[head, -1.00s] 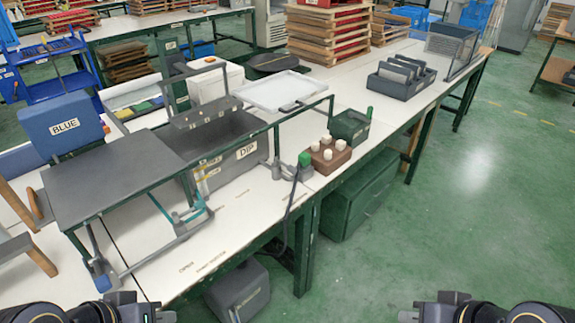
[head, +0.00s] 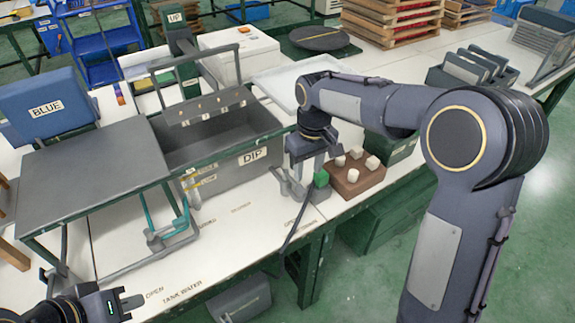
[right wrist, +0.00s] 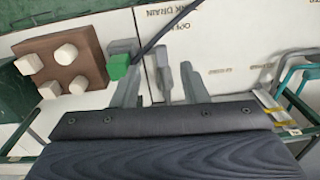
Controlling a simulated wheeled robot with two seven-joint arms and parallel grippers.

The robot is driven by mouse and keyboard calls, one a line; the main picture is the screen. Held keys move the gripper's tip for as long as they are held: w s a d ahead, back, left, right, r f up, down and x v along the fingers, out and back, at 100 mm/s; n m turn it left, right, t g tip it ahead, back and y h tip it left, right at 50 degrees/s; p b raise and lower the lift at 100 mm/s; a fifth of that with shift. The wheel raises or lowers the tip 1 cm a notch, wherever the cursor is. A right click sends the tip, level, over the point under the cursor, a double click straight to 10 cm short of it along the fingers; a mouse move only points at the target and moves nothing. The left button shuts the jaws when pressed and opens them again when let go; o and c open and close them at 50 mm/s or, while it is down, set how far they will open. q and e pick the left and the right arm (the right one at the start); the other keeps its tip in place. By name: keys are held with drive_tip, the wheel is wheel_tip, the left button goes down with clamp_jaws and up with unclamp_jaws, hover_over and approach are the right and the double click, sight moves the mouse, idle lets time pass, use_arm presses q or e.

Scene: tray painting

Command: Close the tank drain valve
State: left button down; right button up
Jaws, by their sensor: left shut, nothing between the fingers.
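The dip tank (head: 215,155), a grey trough labelled DIP, stands on the white table. At its right front corner is the grey drain valve (head: 290,186), partly hidden by my right gripper (head: 305,170). In the right wrist view a grey valve handle (right wrist: 162,72) shows between the open fingers of my right gripper (right wrist: 160,90); I cannot tell whether they touch it. A TANK DRAIN label (right wrist: 210,15) and an OPEN mark are printed on the table beside it. My left gripper (head: 128,304) is shut and empty at the lower left, near the TANK WATER lettering.
A green-topped grey part (head: 320,178) stands close beside my right gripper; its green block (right wrist: 118,66) also shows in the wrist view. A brown block with several white cubes (head: 355,174) is to the right. A dark cable hangs over the table's front edge. A grey platform (head: 85,170) stands left.

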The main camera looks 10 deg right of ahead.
sight(301, 189)
drive_tip(key=shift+w+a+f, duration=0.35)
drive_tip(key=shift+w+a, duration=0.1)
drive_tip(key=shift+w, duration=0.3)
drive_tip(key=shift+w+a+f, duration=0.1)
drive_tip(key=shift+w+f, duration=0.1)
drive_tip(key=shift+f, duration=0.05)
wheel_tip(301, 189, down, 7)
drive_tip(key=shift+f, duration=0.15)
drive_tip(key=shift+s, duration=0.1)
clamp_jaws()
